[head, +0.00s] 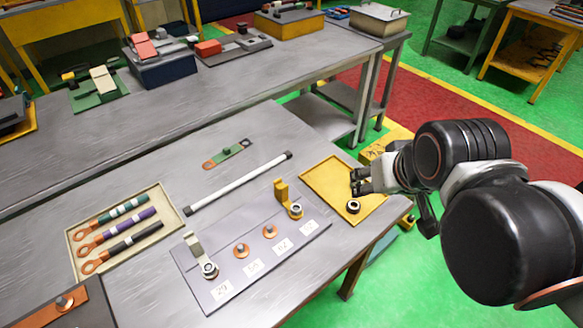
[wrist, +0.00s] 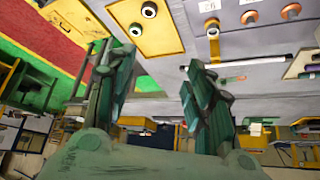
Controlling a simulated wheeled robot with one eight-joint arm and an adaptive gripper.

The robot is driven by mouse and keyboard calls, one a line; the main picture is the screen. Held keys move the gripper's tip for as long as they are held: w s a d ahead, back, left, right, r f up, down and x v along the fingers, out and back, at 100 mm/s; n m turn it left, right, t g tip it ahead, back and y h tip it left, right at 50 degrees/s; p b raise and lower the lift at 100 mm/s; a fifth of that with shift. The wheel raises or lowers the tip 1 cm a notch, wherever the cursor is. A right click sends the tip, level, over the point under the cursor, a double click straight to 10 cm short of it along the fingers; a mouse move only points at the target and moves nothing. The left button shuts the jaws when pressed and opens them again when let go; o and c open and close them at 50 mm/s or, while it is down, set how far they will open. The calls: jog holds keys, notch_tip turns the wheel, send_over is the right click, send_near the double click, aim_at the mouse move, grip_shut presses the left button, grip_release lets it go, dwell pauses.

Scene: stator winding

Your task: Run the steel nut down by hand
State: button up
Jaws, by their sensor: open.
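A steel nut (head: 353,206), ring-like with a dark hole, lies in the yellow tray (head: 318,187). The wrist view shows two such nuts in the tray, one (wrist: 149,9) near the top edge and one (wrist: 135,30) below it. The grey terminal board (head: 262,272) has a row of posts. Its left post carries a grey lug with a nut-like ring (head: 209,269), its right post a yellow lug with another (head: 295,210). Two copper-coloured discs sit between them. My gripper (head: 357,182) is open and empty over the tray; its fingers (wrist: 161,66) stand apart in the wrist view.
A tray of cable lugs (head: 77,250) lies left of the board. A white rod (head: 238,183) and a small green-and-copper strip (head: 228,153) lie behind it. Another bench with boxes stands behind.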

jog(key=g+p, duration=0.2)
jog(key=g, duration=0.5)
send_over(296, 208)
notch_tip(296, 208, down, 8)
notch_tip(296, 208, down, 13)
jog(key=b, duration=0.4)
jog(key=shift+f+b, duration=0.2)
jog(key=shift+b, duration=0.1)
jog(key=c, duration=1.1)
jog(key=o, duration=1.1)
